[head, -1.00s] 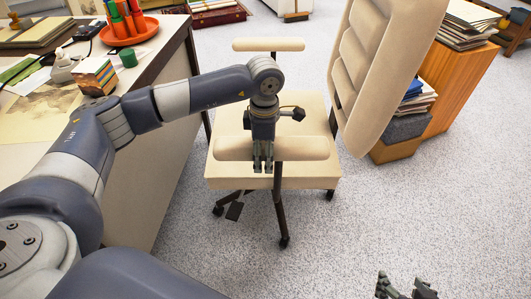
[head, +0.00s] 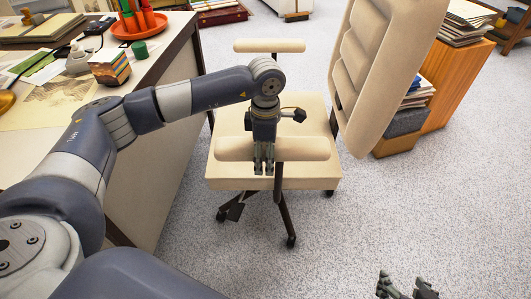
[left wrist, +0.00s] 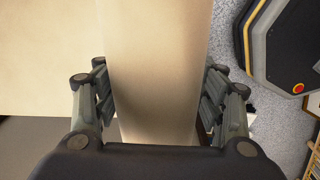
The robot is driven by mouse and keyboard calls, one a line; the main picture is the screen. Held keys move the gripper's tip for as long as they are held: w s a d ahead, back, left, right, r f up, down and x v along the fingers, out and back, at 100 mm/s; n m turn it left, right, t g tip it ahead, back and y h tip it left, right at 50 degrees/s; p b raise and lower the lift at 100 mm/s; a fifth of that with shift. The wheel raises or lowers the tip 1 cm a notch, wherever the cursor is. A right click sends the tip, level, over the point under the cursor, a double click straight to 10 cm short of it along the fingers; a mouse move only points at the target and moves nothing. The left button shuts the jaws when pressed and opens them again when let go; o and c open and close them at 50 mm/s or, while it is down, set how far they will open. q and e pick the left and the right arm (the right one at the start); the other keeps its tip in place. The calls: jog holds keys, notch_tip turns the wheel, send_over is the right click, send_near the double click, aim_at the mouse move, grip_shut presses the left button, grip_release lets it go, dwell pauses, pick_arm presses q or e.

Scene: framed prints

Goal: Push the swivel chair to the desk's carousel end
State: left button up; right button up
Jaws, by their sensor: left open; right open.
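The cream swivel chair (head: 315,178) stands at the middle of the head view, right of the desk (head: 165,150), its tall backrest (head: 385,75) on the right. My left gripper (head: 264,168) points down at the near armrest (head: 312,148). In the left wrist view the armrest (left wrist: 158,70) lies between its open fingers (left wrist: 158,105). I cannot tell whether they touch it. A round orange carousel (head: 137,29) with red and green tubes stands at the desk's far end. My right gripper (head: 407,287) is open and empty, low at the right.
A wooden cabinet (head: 457,80) with paper stacks stands behind the backrest, beside a grey box (head: 405,122). The desk holds a striped block (head: 111,69), a green cylinder (head: 139,50) and papers. The speckled floor (head: 400,210) is clear at front right.

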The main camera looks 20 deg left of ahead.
pick_arm(q)
jog(key=o, duration=0.3)
jog(key=shift+s+d+f, duration=0.15)
jog(key=shift+s, duration=0.15)
jog(key=shift+w, duration=0.1)
jog(key=shift+w, duration=0.1)
notch_tip(320, 180, up, 12)
jog(key=shift+r, duration=0.1)
dwell(0.4)
